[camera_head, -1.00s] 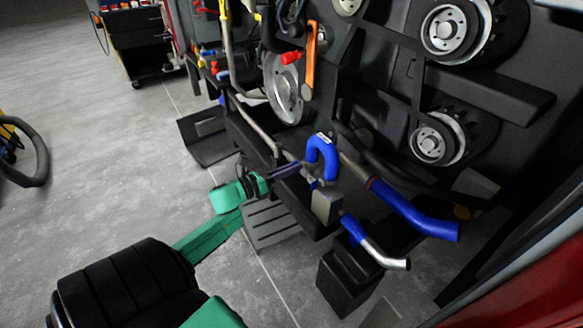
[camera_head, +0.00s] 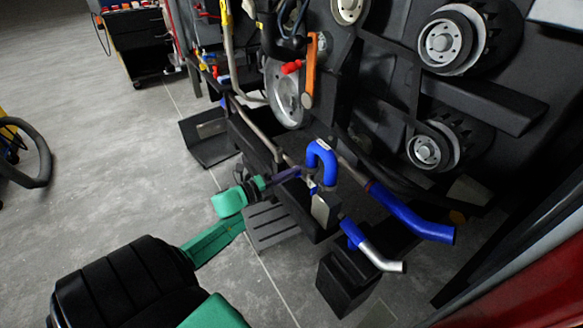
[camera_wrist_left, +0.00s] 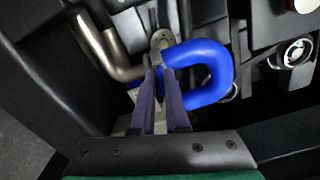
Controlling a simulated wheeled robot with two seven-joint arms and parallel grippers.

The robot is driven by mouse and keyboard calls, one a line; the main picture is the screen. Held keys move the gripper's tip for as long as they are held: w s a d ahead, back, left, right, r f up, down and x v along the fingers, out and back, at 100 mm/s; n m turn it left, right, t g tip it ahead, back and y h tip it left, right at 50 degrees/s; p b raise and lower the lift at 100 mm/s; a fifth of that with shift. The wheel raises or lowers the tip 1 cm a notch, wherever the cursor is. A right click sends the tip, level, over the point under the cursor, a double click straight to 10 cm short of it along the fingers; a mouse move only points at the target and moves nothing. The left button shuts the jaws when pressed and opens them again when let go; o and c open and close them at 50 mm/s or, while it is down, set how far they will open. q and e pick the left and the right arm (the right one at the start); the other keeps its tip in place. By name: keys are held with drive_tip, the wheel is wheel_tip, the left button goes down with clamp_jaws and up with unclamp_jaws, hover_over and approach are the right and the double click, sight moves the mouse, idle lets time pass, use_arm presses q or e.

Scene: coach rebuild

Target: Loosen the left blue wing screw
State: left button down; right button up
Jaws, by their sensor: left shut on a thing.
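My left gripper (camera_head: 304,174) reaches in from the left, its slim purple fingers beside the curved blue hose (camera_head: 321,156). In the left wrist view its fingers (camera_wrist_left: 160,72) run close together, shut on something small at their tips. This looks like the left blue wing screw, but the fingers mostly hide it. A small bit of blue (camera_head: 312,187) shows by the fingertips in the head view. In the left wrist view the blue hose (camera_wrist_left: 225,72) loops to the right of the fingers, and a round metal fitting (camera_wrist_left: 162,40) lies just beyond the tips. My right gripper is out of view.
A longer blue hose (camera_head: 410,214) and a blue-and-silver pipe (camera_head: 380,258) lie right of the grip. Black pulleys (camera_head: 440,145) and an orange lever (camera_head: 310,72) are on the engine behind.

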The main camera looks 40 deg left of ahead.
use_arm(q)
drive_tip(key=shift+s+d+f+n+p, duration=0.1)
drive_tip(key=shift+n+p, duration=0.75)
drive_tip(key=shift+n, duration=2.65)
drive_tip(key=shift+w+f+n+p, duration=0.1)
drive_tip(key=shift+n+p, duration=0.7)
drive_tip(key=shift+n, duration=2.7)
drive_tip(key=shift+s+d+f+n+p, duration=0.1)
drive_tip(key=shift+n+p, duration=0.75)
drive_tip(key=shift+n, duration=2.65)
drive_tip(key=c, duration=1)
unclamp_jaws()
drive_tip(key=shift+o, duration=0.2)
